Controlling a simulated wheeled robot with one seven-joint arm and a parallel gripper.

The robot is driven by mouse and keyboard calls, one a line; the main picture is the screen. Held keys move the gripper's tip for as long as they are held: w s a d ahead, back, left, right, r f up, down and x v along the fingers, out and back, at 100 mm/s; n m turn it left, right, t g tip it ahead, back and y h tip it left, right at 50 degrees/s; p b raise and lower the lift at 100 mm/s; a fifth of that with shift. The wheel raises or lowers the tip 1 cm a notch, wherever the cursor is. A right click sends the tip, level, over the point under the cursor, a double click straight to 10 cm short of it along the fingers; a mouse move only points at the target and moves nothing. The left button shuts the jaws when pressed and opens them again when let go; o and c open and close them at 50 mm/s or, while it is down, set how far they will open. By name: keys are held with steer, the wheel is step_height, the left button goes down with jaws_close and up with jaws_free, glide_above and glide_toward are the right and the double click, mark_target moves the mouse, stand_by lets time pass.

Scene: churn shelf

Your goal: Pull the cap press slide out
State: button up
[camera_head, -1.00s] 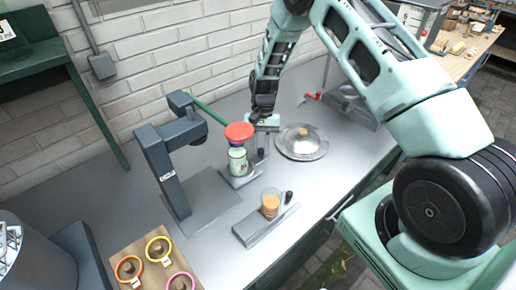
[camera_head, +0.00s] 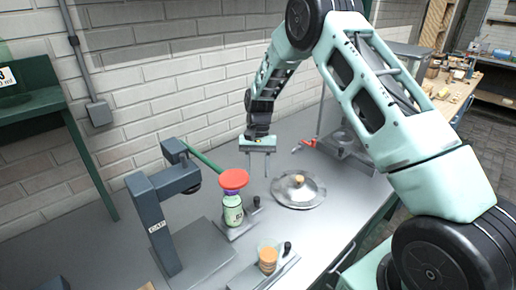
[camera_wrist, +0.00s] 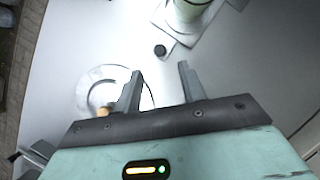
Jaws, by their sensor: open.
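The cap press (camera_head: 157,218) is a dark grey upright frame labelled CAP at the left of the bench. To its right a small grey slide plate (camera_head: 236,233) with a black knob (camera_head: 256,201) carries a jar (camera_head: 232,210) topped by a red funnel-like piece (camera_head: 233,179). How the plate joins the press cannot be made out. My gripper (camera_head: 259,175) is open and empty, pointing down, above and behind the knob. In the wrist view the knob (camera_wrist: 160,50) shows just beyond my fingertips (camera_wrist: 160,72), apart from them.
A second grey plate (camera_head: 262,282) with a black knob (camera_head: 287,247) bears a cup of tan contents (camera_head: 267,258) in front. A red-handled tool (camera_head: 307,143) lies behind, near the brick wall.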

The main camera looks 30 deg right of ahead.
steer(key=b+v, duration=0.1)
steer(key=v, duration=0.8)
steer(key=shift+b, duration=0.4)
steer(key=shift+d+f, duration=0.1)
steer(key=shift+f, duration=0.05)
